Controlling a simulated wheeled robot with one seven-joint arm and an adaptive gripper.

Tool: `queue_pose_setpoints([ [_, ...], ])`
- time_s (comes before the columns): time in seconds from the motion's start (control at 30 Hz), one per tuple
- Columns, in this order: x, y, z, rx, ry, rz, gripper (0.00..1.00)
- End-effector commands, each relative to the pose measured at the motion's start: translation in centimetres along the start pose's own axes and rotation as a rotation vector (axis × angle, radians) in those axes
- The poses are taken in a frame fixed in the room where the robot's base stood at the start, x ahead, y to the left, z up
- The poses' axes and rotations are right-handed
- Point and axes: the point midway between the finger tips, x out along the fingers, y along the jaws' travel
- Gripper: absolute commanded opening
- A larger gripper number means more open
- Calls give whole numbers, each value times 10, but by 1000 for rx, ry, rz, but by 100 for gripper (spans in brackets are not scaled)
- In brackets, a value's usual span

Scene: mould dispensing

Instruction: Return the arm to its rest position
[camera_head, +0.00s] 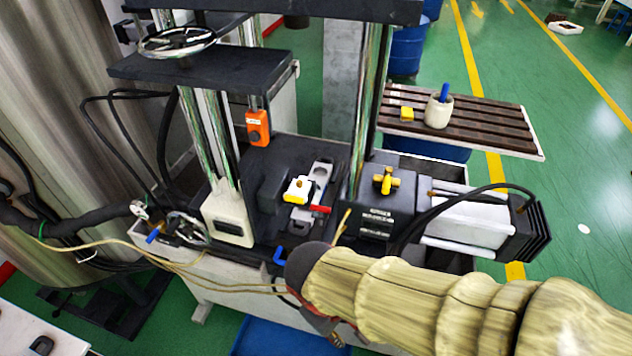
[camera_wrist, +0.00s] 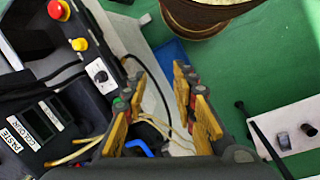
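My arm, in a ribbed yellowish cover, reaches into the head view from the lower right, in front of the machine. Its dark end hangs over the front edge of the machine, and the gripper fingers are mostly hidden there. In the wrist view my gripper (camera_wrist: 159,86) shows two dark fingers with yellow pads, standing apart with nothing between them. Behind the gap are pale cables, a white edge and green floor. A blue bent handle (camera_wrist: 139,147) shows beyond the fingers, near the left one; I cannot tell whether they touch.
The machine has a dark bed with a white-and-yellow block (camera_head: 298,190), an orange control box (camera_head: 258,128) and steel columns. A slatted table (camera_head: 483,128) at the right holds a white cup (camera_head: 438,111) and a yellow block (camera_head: 407,114). A blue bin (camera_head: 268,338) stands below. Loose cables cross the front left.

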Motion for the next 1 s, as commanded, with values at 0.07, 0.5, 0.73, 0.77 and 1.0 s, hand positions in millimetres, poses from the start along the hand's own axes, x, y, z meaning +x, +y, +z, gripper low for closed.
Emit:
queue_pose_setpoints([
  [0.07, -17, 12, 3, 97, 71, -44, 28],
  [0.5, -96, 89, 45, 599, 395, -109, 28],
  [0.73, -123, 129, 80, 778, 490, -34, 28],
  [0.77, -124, 132, 83, 793, 494, -29, 28],
  [1.0, -123, 143, 95, 851, 491, -12, 28],
])
